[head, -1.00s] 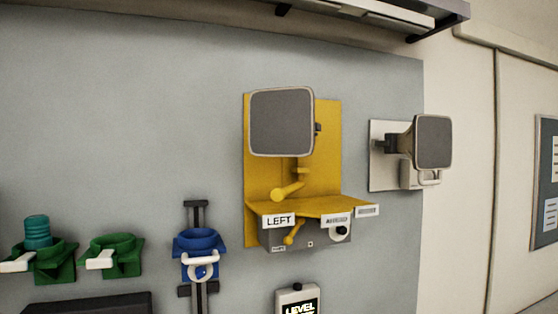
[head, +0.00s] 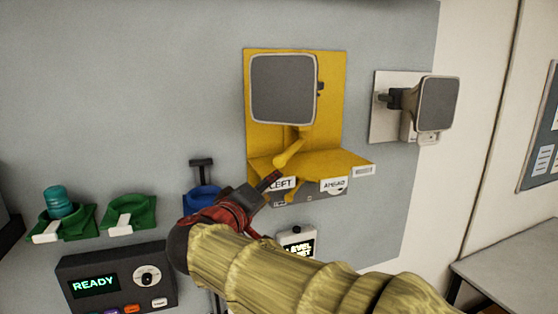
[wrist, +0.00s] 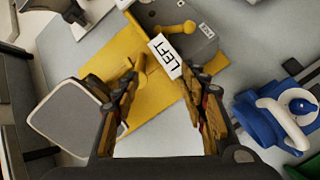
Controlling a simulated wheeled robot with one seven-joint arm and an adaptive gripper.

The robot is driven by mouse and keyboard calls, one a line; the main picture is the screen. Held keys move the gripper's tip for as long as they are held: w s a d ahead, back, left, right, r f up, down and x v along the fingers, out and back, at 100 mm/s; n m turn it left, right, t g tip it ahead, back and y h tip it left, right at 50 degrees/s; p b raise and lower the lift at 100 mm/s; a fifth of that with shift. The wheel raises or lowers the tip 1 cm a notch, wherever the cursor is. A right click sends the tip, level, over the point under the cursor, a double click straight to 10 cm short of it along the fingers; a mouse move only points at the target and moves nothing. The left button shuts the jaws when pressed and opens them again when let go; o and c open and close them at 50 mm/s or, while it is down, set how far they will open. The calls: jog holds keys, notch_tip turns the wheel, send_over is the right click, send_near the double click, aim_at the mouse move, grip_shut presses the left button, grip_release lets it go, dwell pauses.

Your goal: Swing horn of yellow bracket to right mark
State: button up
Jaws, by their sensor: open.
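The yellow bracket (head: 335,110) is fixed to the grey wall panel, with a grey square-faced horn (head: 283,88) facing out at its upper part. A yellow handle (head: 289,155) slopes down below the horn toward the left of the shelf. The shelf front carries a LEFT label (head: 283,183) and an AHEAD label (head: 334,185); a small tag (head: 364,170) at its right end is unreadable. My gripper (head: 264,190) is open, at the shelf's left front. In the wrist view, the horn (wrist: 68,118) is at left, and the handle (wrist: 140,66) lies near the left finger.
A second, pale horn (head: 436,105) is mounted to the right. Below are a blue holder (head: 203,198), green holders (head: 128,213) and a READY box (head: 118,280). A LEVEL box (head: 298,243) is partly behind my arm. The wall above the holders is clear.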

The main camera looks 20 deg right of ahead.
aim_at(279, 164)
jog(key=w+d+r, duration=0.1)
jog(key=w, duration=0.1)
jog(key=w+d+r+m+p, duration=0.1)
jog(key=w+d, duration=0.1)
jog(key=w+d+r+m+t+p, duration=0.1)
jog(key=w+d, duration=0.1)
jog(key=shift+r+h, duration=0.3)
jog(key=c, duration=0.3)
jog(key=c, duration=0.8)
grip_shut()
